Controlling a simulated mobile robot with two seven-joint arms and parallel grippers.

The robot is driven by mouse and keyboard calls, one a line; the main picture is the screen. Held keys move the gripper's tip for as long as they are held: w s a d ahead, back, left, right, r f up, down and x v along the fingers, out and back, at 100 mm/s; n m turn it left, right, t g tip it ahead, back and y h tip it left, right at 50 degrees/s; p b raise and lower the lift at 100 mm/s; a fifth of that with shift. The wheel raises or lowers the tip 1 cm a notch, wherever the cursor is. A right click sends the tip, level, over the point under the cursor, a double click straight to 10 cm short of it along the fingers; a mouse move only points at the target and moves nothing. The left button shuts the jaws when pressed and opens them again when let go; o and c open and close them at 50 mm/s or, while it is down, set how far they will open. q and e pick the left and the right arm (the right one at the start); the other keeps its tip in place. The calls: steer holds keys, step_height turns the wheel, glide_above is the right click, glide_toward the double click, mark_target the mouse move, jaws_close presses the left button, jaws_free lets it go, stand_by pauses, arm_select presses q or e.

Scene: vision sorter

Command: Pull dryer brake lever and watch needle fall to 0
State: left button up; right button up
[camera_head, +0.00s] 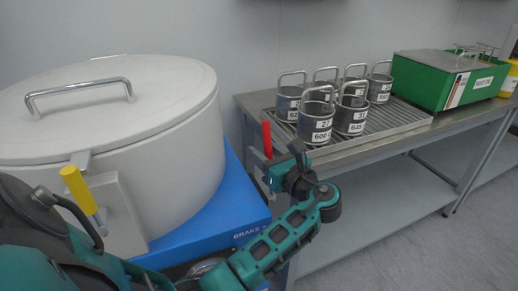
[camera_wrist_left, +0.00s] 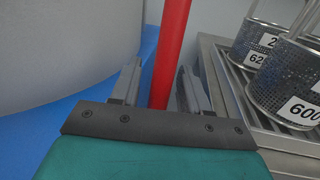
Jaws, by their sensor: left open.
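The red brake lever (camera_head: 267,138) stands upright at the right edge of the dryer's blue base (camera_head: 226,205), which is marked "BRAKE". My left gripper (camera_head: 264,165) is at the lever's lower part, its arm reaching across the front of the base. In the left wrist view the red lever (camera_wrist_left: 170,50) rises between the two open fingers of the gripper (camera_wrist_left: 160,88), with gaps visible on both sides. A round part (camera_head: 206,266) on the base's front, possibly the gauge, is mostly hidden by my arm; no needle can be read. My right gripper is not in view.
The white dryer drum (camera_head: 175,130) with a closed lid and a yellow-handled lever (camera_head: 80,188) stands at left. A steel table (camera_head: 420,135) at right holds several labelled mesh baskets (camera_head: 316,122) and a green box (camera_head: 430,85). The baskets are close to my gripper's right.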

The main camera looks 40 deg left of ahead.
arm_select(q)
steer(key=shift+a, duration=0.25)
steer(key=shift+c, duration=0.2)
jaws_close()
stand_by(0.3)
